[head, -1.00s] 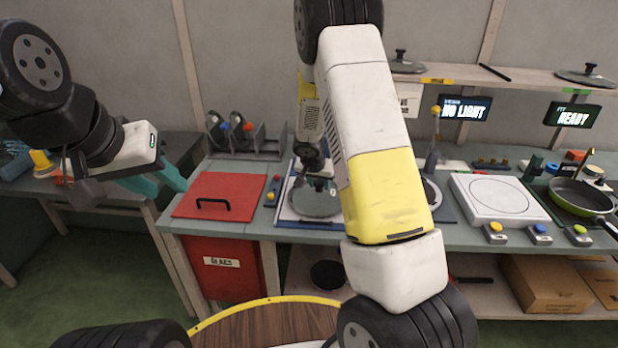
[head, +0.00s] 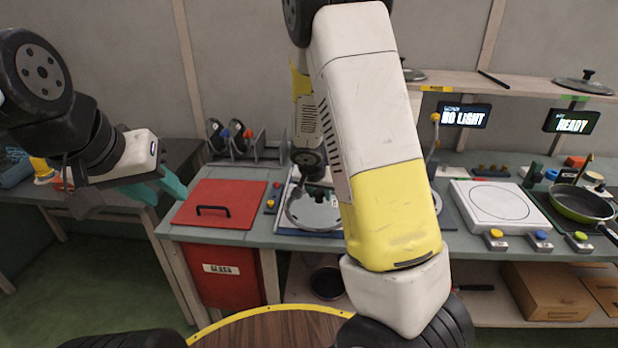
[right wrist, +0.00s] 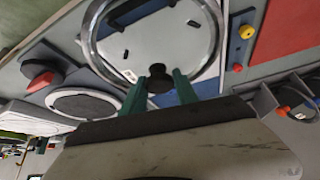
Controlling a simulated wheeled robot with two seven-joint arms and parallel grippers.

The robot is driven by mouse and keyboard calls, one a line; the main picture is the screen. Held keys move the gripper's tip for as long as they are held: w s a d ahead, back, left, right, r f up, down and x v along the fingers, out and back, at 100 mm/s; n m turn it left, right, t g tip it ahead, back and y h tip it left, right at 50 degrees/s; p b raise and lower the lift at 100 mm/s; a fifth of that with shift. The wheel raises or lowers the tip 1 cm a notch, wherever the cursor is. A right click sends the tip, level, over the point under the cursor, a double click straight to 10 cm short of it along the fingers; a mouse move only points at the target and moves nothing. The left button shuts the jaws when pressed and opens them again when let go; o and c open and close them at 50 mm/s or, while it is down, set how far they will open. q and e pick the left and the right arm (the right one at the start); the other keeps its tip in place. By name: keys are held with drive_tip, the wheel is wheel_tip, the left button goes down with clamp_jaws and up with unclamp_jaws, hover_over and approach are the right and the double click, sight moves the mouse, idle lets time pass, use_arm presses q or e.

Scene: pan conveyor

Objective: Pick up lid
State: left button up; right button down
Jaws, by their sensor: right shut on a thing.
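A round clear lid with a metal rim and a dark knob (right wrist: 159,82) is at the left middle of the counter. In the head view the lid (head: 296,217) shows beside my right arm, which hides part of it. My right gripper (right wrist: 158,90) has its green fingers shut on the knob, and the rim stretches around and beyond them in the right wrist view. I cannot tell how far the lid is from the surface below. My left gripper (head: 163,187) is open and empty, left of the red box, with teal fingers apart.
A red box (head: 235,190) with a black handle stands left of the lid. A white hotplate (head: 494,203) and a green pan (head: 582,203) are to the right. Dark lids (head: 584,85) lie on the shelf (head: 510,85). A rack (head: 250,150) stands behind the red box.

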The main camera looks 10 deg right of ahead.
sight(321, 217)
drive_tip(key=s, duration=0.2)
drive_tip(key=s+a, duration=0.1)
drive_tip(key=s, duration=0.2)
drive_tip(key=s+a, duration=0.1)
drive_tip(key=s, duration=0.2)
drive_tip(key=shift+s+r, duration=0.2)
drive_tip(key=shift+r, duration=0.15)
drive_tip(key=shift+s, duration=0.2)
